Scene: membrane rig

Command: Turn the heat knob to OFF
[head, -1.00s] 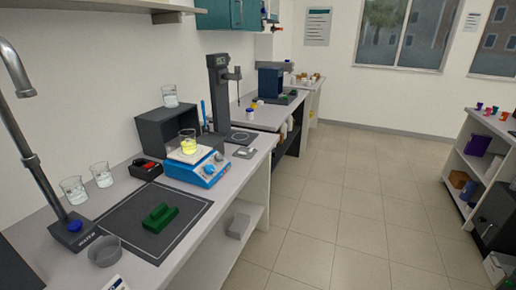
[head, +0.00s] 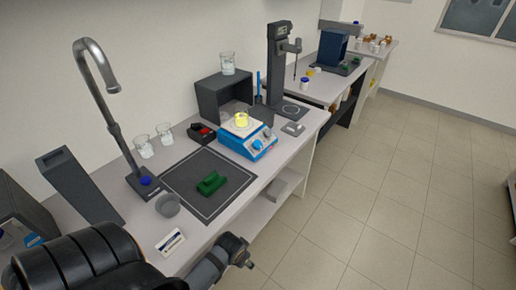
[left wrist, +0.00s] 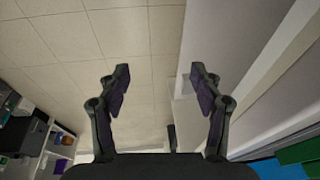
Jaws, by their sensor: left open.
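The blue hotplate (head: 236,146) stands on the bench in the head view, with a beaker of yellow liquid (head: 241,119) on its pale top. Small knobs (head: 257,144) show on its front face; their markings are too small to read. My left gripper (left wrist: 160,76) is open and empty in the left wrist view, with floor tiles beyond its fingers. My arm shows at the bottom of the head view, well in front of the hotplate. The right gripper is not in view.
A dark mat with a green block (head: 211,183) lies left of the hotplate. A stand (head: 277,65) rises behind the hotplate. Open floor (head: 350,190) lies to the right.

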